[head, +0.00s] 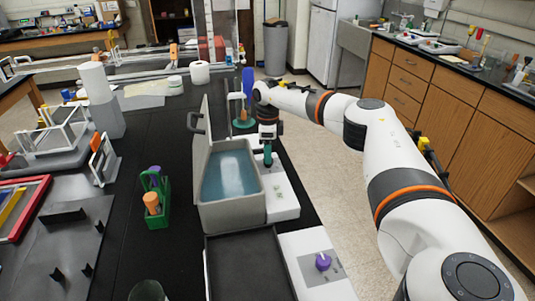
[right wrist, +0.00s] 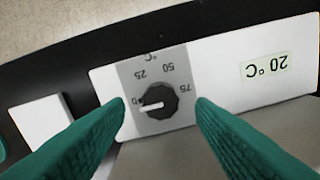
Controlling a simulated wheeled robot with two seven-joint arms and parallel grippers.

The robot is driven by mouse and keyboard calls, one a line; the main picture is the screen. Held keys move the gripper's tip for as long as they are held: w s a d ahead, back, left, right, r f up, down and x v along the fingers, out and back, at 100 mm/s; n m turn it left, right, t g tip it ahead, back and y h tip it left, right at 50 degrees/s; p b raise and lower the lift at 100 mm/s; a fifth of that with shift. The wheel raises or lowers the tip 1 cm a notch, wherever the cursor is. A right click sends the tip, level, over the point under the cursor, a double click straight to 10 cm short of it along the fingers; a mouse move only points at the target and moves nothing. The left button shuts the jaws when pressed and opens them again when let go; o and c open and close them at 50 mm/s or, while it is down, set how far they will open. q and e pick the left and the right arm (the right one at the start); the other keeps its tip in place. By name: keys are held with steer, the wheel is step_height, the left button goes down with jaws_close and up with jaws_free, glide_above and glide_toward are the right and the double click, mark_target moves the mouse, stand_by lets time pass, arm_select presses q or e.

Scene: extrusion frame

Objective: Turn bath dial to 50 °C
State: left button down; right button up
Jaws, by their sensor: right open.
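The water bath (head: 204,150) is a grey basin of blue water with its lid raised on the left side. Its white control panel (head: 284,199) runs along the right side. In the right wrist view the bath dial (right wrist: 158,101) is a dark round knob on a grey scale marked 0, 25, 50 and 75 °C, appearing upside down. Its white pointer is at the 0 mark. A display (right wrist: 267,66) reads 20 °C. My right gripper (head: 267,158) is over the panel; its teal fingers (right wrist: 160,100) are open, one on each side of the dial, with visible gaps. My left gripper is not in view.
A white unit with a purple knob (head: 322,261) stands in front of the bath, beside a dark tray (head: 245,265). A green rack (head: 152,208) with coloured handles is left of the bath. A stand with a blue item (head: 247,82) is behind the gripper.

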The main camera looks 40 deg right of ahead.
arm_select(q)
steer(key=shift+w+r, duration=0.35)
arm_select(e)
steer(key=shift+s+f, duration=0.1)
steer(key=shift+f, duration=1.2)
steer(key=shift+c, duration=0.5)
steer(key=c, duration=0.9)
